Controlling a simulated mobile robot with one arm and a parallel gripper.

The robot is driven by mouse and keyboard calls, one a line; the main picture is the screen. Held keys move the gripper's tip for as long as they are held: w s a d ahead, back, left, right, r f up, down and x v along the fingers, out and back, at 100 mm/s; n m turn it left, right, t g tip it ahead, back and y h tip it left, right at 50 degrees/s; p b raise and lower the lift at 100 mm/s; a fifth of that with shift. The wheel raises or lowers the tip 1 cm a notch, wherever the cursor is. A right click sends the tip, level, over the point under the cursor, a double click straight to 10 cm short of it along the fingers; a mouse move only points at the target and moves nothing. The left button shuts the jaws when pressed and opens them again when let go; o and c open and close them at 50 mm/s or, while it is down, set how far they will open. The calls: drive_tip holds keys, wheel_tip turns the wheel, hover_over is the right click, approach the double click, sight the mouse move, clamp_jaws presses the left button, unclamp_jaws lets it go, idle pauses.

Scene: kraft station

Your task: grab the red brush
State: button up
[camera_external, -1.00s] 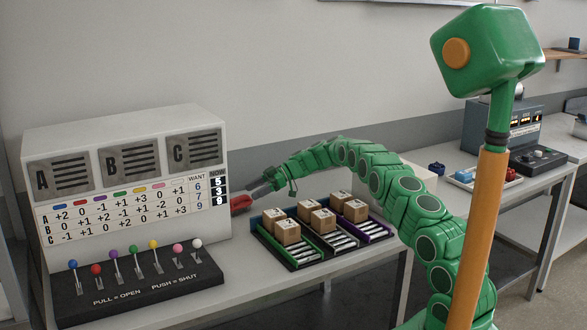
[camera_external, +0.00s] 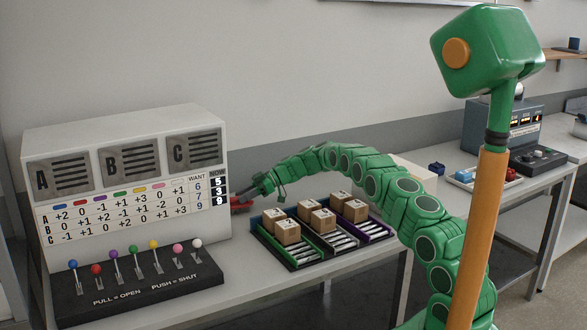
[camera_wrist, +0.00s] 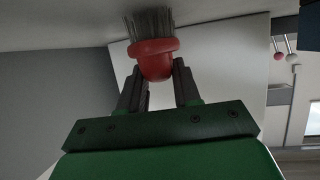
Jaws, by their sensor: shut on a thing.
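The red brush (camera_wrist: 153,58) shows in the wrist view, with a rounded red body and grey bristles at the top of the picture. My gripper (camera_wrist: 160,82) is shut on it, with one dark finger on each side of the red body. In the external view the red brush (camera_external: 241,203) is a small red shape at the right side of the white cabinet, partly hidden by my gripper (camera_external: 254,196). I cannot tell whether the brush still touches the table.
The white cabinet (camera_external: 130,130) with its chart stands just left of my gripper, and a black lever panel (camera_external: 138,285) lies before it. A tray (camera_external: 300,262) with several cardboard boxes (camera_external: 287,231) lies to the right. A second table at the right holds a console (camera_external: 520,130).

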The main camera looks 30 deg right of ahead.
clamp_jaws()
drive_tip(key=shift+r, duration=0.1)
